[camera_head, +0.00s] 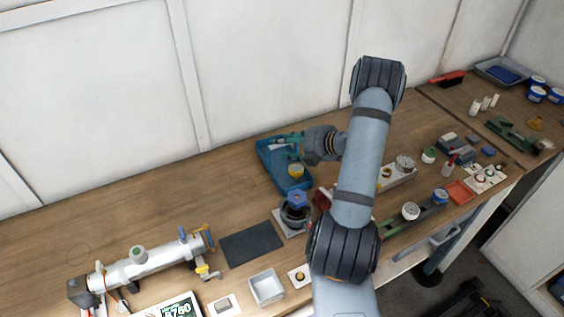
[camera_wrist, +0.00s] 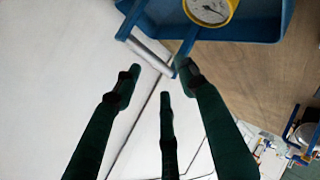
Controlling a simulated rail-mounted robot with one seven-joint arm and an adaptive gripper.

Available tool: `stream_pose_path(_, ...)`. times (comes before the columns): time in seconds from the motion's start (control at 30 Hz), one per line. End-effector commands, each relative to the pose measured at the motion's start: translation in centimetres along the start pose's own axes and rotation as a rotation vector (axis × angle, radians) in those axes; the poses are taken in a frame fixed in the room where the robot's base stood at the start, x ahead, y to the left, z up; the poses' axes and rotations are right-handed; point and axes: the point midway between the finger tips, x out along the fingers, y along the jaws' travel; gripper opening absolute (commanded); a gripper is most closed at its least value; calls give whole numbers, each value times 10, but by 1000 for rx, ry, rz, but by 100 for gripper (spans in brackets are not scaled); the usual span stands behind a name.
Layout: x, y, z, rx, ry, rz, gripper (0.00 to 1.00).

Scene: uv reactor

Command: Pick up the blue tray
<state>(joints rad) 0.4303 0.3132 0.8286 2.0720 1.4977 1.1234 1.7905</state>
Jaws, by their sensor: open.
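The blue tray (camera_head: 270,165) lies on the wooden bench near the wall in the head view, partly covered by my gripper (camera_head: 288,142). A yellow-rimmed gauge (camera_head: 296,171) shows within its outline. In the wrist view the tray (camera_wrist: 262,22) fills the top, with the gauge (camera_wrist: 211,8) and a silver tube (camera_wrist: 150,56) with dark blue end pieces over its edge. My gripper also shows in the wrist view (camera_wrist: 160,80); its dark green fingers are spread apart with nothing between them. Whether any finger touches the tray cannot be told.
A dark round device with a blue top (camera_head: 295,210) stands just in front of the tray. A dark mat (camera_head: 251,245) lies front left, and a silver reactor tube (camera_head: 150,262) stands further left. The bench left of the tray is clear. Several small parts crowd the right side.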

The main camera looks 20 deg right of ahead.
Motion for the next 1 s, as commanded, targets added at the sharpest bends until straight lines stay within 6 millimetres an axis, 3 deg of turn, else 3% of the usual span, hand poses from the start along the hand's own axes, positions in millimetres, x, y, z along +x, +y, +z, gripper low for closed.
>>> stream_pose_path(0.4, 48, 0, 0, -1, 2, -1, 42)
stream_pose_path(0.63, 49, 0, 0, -1, 1, -1, 41)
stream_pose_path(1.0, 48, -1, 0, -1, 1, -2, 19)
